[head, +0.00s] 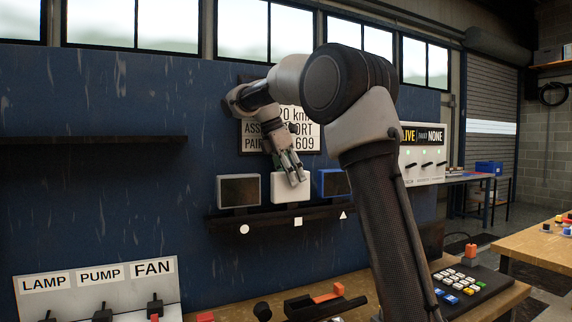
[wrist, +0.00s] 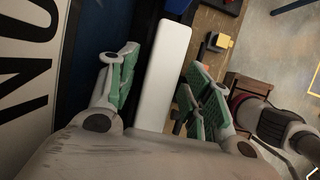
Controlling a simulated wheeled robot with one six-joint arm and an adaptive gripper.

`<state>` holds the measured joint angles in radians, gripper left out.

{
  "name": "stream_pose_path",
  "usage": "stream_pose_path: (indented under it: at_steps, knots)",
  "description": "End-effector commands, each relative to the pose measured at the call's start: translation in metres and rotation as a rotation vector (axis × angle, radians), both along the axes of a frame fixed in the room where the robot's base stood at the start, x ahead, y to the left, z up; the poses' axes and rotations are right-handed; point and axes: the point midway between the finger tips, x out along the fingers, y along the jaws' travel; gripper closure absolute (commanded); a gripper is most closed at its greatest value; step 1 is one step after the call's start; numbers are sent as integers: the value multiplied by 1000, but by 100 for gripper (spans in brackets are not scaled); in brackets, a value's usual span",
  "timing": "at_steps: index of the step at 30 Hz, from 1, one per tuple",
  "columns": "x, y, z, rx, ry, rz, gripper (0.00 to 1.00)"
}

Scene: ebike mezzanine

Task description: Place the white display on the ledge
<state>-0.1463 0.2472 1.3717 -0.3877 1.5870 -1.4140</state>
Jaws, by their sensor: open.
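The white display (head: 291,188) stands upright on a dark ledge (head: 262,224) on the blue wall, above a white square mark. My gripper (head: 292,172) is over its top, partly covering its front. In the wrist view my gripper (wrist: 163,85) is open, with one green-padded finger on each side of the white display (wrist: 165,65). A gap shows on at least the left side; contact on the right is unclear. The display's lower part is hidden in the wrist view.
A grey display (head: 239,191) stands left of the white one and a blue display (head: 331,182) close on its right. A long, empty dark shelf (head: 90,143) is higher up at left. Below are a switch panel (head: 95,293) and a workbench (head: 350,285).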

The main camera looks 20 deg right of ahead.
Motion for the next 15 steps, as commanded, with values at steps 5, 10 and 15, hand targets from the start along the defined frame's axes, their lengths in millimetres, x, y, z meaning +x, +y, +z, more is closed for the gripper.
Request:
stream_pose_path:
  at_steps: [5, 10, 15]
  knots:
    - [2, 13, 30, 1, -5, 3, 50]
    - [1, 29, 67, 1, -5, 2, 50]
    - [2, 40, 94, 0, -4, 2, 50]
